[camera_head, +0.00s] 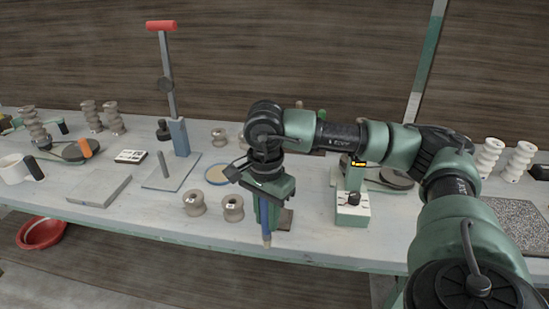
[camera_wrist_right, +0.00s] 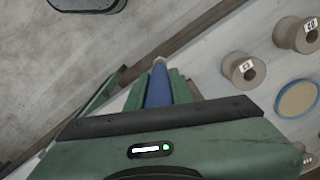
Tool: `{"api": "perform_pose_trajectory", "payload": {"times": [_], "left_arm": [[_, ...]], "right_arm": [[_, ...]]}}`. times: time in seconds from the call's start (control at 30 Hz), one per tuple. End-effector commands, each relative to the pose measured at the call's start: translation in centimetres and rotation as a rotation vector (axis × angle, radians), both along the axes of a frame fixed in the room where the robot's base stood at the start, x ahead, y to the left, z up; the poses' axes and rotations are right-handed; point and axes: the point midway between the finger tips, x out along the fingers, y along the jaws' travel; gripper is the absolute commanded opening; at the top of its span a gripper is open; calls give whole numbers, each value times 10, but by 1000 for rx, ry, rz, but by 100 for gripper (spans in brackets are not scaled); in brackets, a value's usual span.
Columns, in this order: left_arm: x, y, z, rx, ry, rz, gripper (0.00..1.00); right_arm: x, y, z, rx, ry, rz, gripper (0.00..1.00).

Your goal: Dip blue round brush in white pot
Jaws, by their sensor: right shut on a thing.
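The blue round brush (camera_head: 266,222) is in my right gripper (camera_head: 268,212), at the front edge of the bench. The brush points down, with its pale end lowest. In the right wrist view the blue brush (camera_wrist_right: 158,90) lies between the two green fingers of my right gripper (camera_wrist_right: 160,92), which are shut on it. A white pot-like vessel (camera_head: 13,168) with a black handle stands at the far left of the bench, well away from the brush. I cannot tell for sure that it is the white pot. My left gripper is not in view.
Two tan spools (camera_head: 194,203) stand just left of the brush, and a round tan disc (camera_head: 217,174) lies behind them. A press with a red handle (camera_head: 161,26) rises at the back. A green and white device (camera_head: 352,208) stands to the right. A red bowl (camera_head: 42,232) is below the bench.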

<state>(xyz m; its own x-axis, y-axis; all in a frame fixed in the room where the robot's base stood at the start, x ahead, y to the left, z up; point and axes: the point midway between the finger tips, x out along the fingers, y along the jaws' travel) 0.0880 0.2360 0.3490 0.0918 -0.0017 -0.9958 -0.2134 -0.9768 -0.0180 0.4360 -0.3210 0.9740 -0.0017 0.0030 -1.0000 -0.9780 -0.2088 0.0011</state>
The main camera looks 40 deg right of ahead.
Motion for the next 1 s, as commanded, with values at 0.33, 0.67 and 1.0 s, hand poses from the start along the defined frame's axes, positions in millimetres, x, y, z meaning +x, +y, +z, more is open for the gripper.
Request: {"api": "perform_pose_trajectory", "payload": {"times": [0.33, 0.67, 1.0], "left_arm": [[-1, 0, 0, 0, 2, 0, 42], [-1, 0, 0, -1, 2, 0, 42], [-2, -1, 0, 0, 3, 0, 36]], "right_arm": [[-69, 94, -125, 7, 0, 952, 0], [-98, 134, -180, 4, -4, 1379, 0], [-97, 133, -178, 4, -6, 1366, 0]]}}
